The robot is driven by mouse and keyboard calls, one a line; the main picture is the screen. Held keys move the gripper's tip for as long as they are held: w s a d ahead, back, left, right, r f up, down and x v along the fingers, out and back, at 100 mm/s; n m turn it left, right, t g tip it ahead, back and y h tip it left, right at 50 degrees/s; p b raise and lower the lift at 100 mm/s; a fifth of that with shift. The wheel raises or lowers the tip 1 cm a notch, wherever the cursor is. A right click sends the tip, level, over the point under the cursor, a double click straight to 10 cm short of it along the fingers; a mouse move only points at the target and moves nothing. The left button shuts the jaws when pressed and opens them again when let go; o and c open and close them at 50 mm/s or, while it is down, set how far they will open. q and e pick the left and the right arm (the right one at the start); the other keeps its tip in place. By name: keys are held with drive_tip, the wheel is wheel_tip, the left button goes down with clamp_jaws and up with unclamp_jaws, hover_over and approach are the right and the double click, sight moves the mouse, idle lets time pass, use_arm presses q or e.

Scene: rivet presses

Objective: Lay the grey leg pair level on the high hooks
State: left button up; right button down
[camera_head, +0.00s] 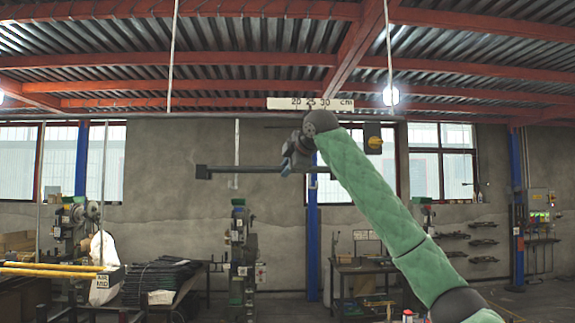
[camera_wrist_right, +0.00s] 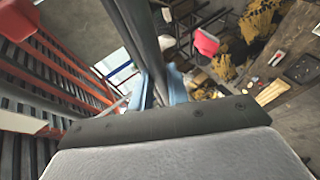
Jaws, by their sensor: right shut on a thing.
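The grey leg pair (camera_head: 245,169) shows in the head view as a dark, nearly level bar with a thicker block at its left end. My right gripper (camera_head: 288,165) is shut on it near its right part, high in front of the wall. In the right wrist view the leg pair (camera_wrist_right: 147,45) runs as dark tubes between the blue fingertips (camera_wrist_right: 158,88). A thin pale hanger (camera_head: 236,182) with a curved lower end shows at the bar; another hook end (camera_head: 313,182) shows just under its right part. I cannot tell whether the bar touches either. My left gripper is out of view.
A scale board (camera_head: 310,104) marked 20 25 30 cm hangs above the gripper. Yellow bars (camera_head: 52,270) lie low at the left beside a white sack (camera_head: 104,260). A bench with dark stacked pieces (camera_head: 160,275) and a press (camera_head: 240,255) stand below.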

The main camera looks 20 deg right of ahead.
drive_tip(key=shift+f+b, duration=0.65)
drive_tip(key=shift+f, duration=1.35)
drive_tip(key=c, duration=1.3)
unclamp_jaws()
drive_tip(key=shift+s, duration=0.1)
